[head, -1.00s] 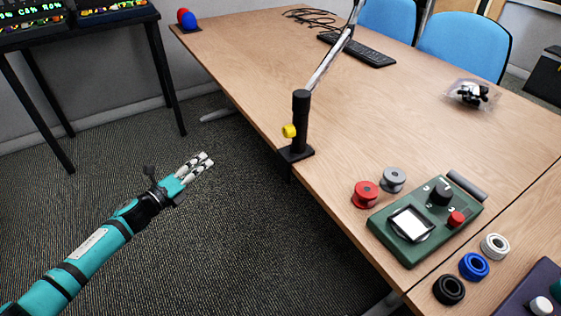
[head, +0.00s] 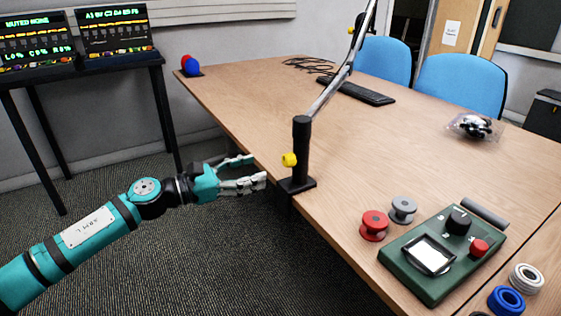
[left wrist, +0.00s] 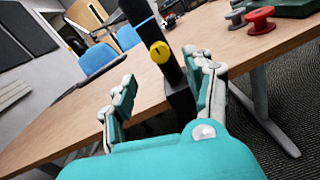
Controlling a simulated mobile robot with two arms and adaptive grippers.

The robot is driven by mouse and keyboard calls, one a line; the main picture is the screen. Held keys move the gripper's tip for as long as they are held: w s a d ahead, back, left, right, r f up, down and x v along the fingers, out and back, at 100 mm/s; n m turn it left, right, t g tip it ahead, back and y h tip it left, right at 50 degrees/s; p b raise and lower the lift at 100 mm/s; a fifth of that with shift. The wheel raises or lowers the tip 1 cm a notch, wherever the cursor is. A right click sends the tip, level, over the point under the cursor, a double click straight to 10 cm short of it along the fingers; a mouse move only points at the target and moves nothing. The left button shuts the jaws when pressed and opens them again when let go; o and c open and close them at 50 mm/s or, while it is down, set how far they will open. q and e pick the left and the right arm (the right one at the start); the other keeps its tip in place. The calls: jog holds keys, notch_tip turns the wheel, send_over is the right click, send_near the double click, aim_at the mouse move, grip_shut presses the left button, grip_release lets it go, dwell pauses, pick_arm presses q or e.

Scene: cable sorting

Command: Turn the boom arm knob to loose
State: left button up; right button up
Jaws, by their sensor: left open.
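The yellow boom arm knob (head: 289,160) sits on the side of the black boom arm post (head: 301,145), which is clamped at the table's left edge. A silver boom arm (head: 327,93) rises from the post. My left gripper (head: 258,171) is open and empty, just left of the post, apart from the knob. In the left wrist view the knob (left wrist: 160,52) shows a dark mark on its face, ahead of and between the fingers (left wrist: 165,95). My right gripper is not in view.
On the table (head: 250,110) are a green control box (head: 400,265), a red spool (head: 373,226), a grey spool (head: 403,210), a keyboard (head: 355,91) and a bagged item (head: 475,126). Screens (head: 115,35) stand at the back left. The floor left of the table is clear.

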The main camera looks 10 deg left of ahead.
aim_at(284, 161)
pick_arm(q)
jog(key=x, duration=0.6)
jog(key=shift+w+d, duration=0.1)
jog(key=shift+d, duration=0.1)
jog(key=shift+w+d, duration=0.4)
jog(key=shift+d, duration=0.2)
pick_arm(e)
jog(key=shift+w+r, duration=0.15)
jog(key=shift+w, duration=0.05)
pick_arm(q)
jog(key=shift+c, duration=0.2)
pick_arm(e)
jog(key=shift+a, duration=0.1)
